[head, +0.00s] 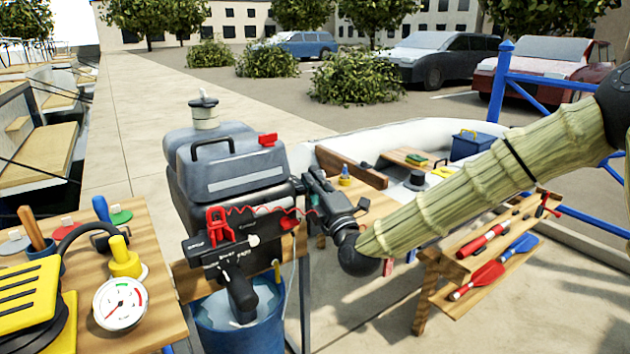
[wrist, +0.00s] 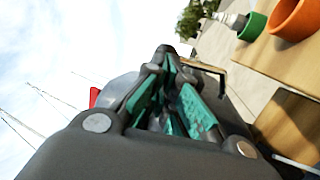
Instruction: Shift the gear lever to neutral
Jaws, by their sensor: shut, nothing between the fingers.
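The outboard motor (head: 230,180) has a grey cowl and stands left of my gripper (head: 308,184) in the head view. A black control panel (head: 212,262) with small white lettering is on its front, with a white knob (head: 254,240) and a black handle (head: 241,298) hanging down. A red piece (head: 288,225) sits at the panel's right end, just below my gripper. I cannot tell for certain which part is the gear lever. My gripper is shut and empty, close to the motor's right side; contact is unclear. Its teal-padded fingers (wrist: 167,62) converge in the wrist view.
A coiled red cord (head: 262,209) runs across the motor's front. A blue tub (head: 215,325) stands below. A wooden table (head: 160,305) with a gauge (head: 120,303) is at left. A tool shelf (head: 470,265) is at right, below my arm.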

